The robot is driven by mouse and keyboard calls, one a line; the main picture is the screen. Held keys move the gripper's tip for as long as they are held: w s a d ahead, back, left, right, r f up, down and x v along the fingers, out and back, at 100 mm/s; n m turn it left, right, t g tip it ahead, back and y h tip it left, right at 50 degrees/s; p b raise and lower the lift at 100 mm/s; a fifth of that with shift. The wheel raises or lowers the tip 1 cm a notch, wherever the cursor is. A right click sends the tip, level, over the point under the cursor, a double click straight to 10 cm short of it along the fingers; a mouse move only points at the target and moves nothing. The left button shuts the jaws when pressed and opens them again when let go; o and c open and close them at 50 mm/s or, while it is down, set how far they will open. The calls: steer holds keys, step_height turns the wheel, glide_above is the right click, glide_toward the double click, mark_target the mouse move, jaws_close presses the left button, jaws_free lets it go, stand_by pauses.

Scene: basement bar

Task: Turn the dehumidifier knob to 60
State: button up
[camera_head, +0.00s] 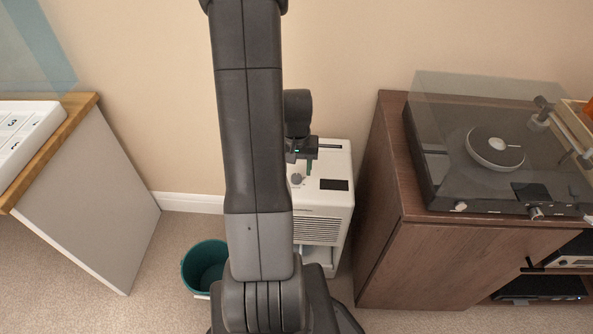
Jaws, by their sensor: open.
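The white dehumidifier (338,197) stands on the floor beside the wooden cabinet, partly hidden behind my arm. A small grey knob (297,179) shows on its top, left of a dark display panel (334,185). The knob's setting and any scale marks are too small to read. My gripper (302,169) is open over the top of the dehumidifier, right by the knob. I cannot tell whether its fingers are around the knob or touching it.
A brown cabinet (386,217) with a turntable (494,148) under a clear lid stands close on the right. A teal bin (205,266) is on the carpet to the left. A white-sided counter (92,196) is further left. Carpet between counter and bin is clear.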

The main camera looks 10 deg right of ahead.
mark_target(297, 176)
step_height(297, 176, up, 11)
steer(key=p, duration=0.2)
stand_by(0.3)
step_height(297, 176, down, 14)
steer(key=b, duration=0.3)
steer(key=shift+r, duration=0.1)
steer(key=shift+r, duration=0.1)
stand_by(0.3)
